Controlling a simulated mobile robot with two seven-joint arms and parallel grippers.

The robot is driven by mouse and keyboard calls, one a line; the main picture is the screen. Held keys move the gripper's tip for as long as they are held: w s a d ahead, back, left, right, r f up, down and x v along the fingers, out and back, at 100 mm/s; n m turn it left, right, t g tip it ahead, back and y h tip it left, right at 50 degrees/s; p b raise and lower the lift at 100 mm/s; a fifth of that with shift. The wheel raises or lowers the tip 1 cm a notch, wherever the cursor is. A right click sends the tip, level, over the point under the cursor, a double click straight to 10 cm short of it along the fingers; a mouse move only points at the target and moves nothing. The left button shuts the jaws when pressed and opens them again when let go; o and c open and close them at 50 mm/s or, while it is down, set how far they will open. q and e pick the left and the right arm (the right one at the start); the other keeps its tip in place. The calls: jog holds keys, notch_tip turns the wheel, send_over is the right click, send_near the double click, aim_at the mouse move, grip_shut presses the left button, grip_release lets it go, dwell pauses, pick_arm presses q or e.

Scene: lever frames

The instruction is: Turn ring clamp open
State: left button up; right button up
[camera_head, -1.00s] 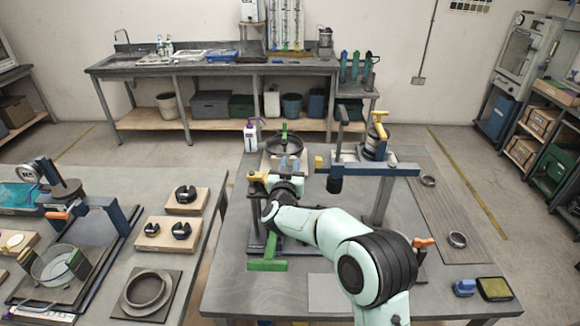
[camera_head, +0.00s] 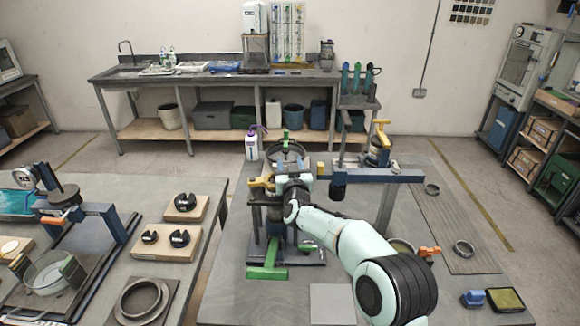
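A dark round ring (camera_head: 287,148) with a green tab on its far rim sits on a stand on the right-hand bench; I cannot tell for sure that it is the ring clamp. A yellow handle (camera_head: 260,183) sticks out to the left below it. A green T-shaped bar (camera_head: 267,272) lies low at the stand's front. My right gripper (camera_head: 292,178) is at the stand, just in front of the ring and right of the yellow handle. Its fingers are too small and hidden to tell whether they are open or touching anything. My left gripper is not in view.
A blue beam frame (camera_head: 372,175) with a yellow handle (camera_head: 381,131) stands right of the ring. A white bottle (camera_head: 251,146) stands behind left. A gap separates the left bench (camera_head: 213,190).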

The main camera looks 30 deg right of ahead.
jog(key=shift+s, duration=0.1)
jog(key=shift+s+a+f, duration=0.1)
jog(key=shift+s+a, duration=0.1)
jog(key=shift+s, duration=0.15)
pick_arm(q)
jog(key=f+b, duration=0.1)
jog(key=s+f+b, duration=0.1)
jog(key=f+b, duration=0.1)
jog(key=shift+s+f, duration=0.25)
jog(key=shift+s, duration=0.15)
pick_arm(e)
jog(key=v, duration=1.2)
jog(key=shift+s, duration=0.2)
jog(key=shift+a, duration=0.1)
